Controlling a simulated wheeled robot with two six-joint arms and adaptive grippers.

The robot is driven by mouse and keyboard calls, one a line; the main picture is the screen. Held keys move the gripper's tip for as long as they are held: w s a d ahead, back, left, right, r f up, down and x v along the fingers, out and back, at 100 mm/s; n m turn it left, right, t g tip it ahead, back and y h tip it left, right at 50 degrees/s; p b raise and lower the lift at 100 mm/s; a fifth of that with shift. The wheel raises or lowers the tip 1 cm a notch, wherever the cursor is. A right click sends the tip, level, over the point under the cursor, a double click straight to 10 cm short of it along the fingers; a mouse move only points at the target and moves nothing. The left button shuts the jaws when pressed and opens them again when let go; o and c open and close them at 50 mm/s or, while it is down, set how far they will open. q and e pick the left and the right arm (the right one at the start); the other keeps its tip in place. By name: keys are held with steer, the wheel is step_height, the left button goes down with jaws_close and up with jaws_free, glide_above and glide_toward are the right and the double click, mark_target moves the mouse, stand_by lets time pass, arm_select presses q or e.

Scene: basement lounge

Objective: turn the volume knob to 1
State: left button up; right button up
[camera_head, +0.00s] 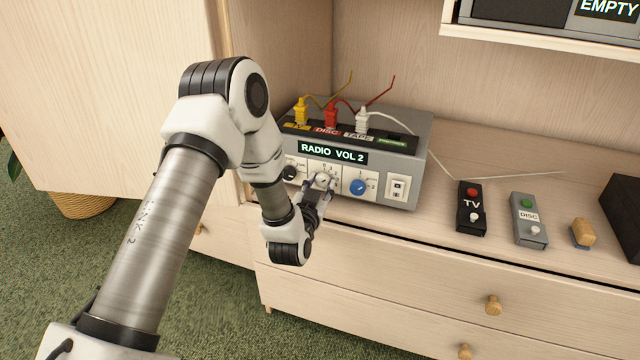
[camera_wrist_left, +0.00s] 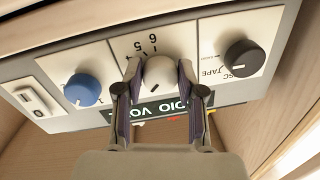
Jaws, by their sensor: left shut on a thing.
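The grey radio unit (camera_head: 420,150) stands on the wooden cabinet, and its display (camera_head: 333,153) reads "RADIO VOL 2". The white volume knob (camera_head: 322,179) is the middle knob on its front panel. My left gripper (camera_head: 319,186) reaches it from the front. In the left wrist view, which is upside down, the gripper (camera_wrist_left: 159,78) has one finger on each side of the white knob (camera_wrist_left: 160,72) and is shut on it. Printed numbers around the knob are partly hidden by the fingers. My right gripper is not in view.
A blue knob (camera_head: 359,187) and a black knob (camera_head: 291,173) flank the volume knob closely. Yellow, red and white plugs (camera_head: 362,120) stand on top of the unit. TV (camera_head: 471,210) and DISC (camera_head: 528,220) remotes lie to the right.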

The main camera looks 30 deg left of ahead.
arm_select(q)
steer(key=shift+n, duration=1.5)
steer(key=o, duration=1.1)
steer(key=shift+s+d, duration=0.1)
steer(key=v, duration=1.1)
steer(key=shift+s+d+r, duration=0.1)
steer(key=shift+s, duration=0.3)
